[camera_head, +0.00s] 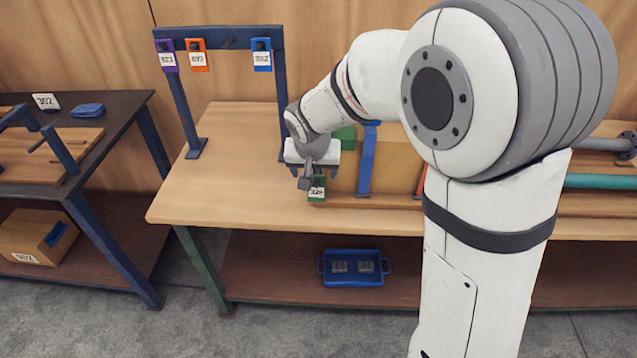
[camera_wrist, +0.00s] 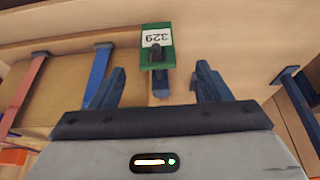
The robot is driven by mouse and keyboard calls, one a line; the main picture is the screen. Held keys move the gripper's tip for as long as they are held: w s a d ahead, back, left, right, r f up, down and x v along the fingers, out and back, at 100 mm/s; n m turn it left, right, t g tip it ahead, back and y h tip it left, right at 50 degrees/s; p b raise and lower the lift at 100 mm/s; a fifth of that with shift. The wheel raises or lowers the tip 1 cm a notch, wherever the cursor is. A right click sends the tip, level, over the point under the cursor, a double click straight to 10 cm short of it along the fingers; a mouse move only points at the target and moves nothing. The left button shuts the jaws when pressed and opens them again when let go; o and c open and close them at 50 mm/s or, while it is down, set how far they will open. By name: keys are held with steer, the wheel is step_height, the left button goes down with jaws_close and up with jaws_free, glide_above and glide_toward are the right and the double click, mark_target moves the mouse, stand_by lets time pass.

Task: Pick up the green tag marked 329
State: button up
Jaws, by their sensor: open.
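The green tag (camera_wrist: 168,59) has a white label reading 329, upside down in the wrist view, and a dark knob. It lies just beyond my gripper (camera_wrist: 158,80), roughly centred between the two blue fingers, which are spread apart with nothing clamped between them. A short blue piece shows just below the tag; I cannot tell how they join. In the head view the tag (camera_head: 317,197) is near the front edge of the wooden table, just below my gripper (camera_head: 308,178), which partly covers it.
A blue rack (camera_head: 220,38) on the table holds purple, orange and blue tags. A cardboard box (camera_head: 388,165) with a blue strap stands close right of my gripper. A blue tray (camera_head: 353,268) sits on the lower shelf.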

mark_target(316, 180)
steer(key=p+x, duration=0.1)
steer(key=x, duration=0.6)
steer(key=shift+w+d+f, duration=0.15)
steer(key=shift+d+f, duration=0.05)
steer(key=shift+f, duration=0.05)
steer(key=c, duration=1)
steer(key=shift+c, duration=0.2)
steer(key=shift+r, duration=0.1)
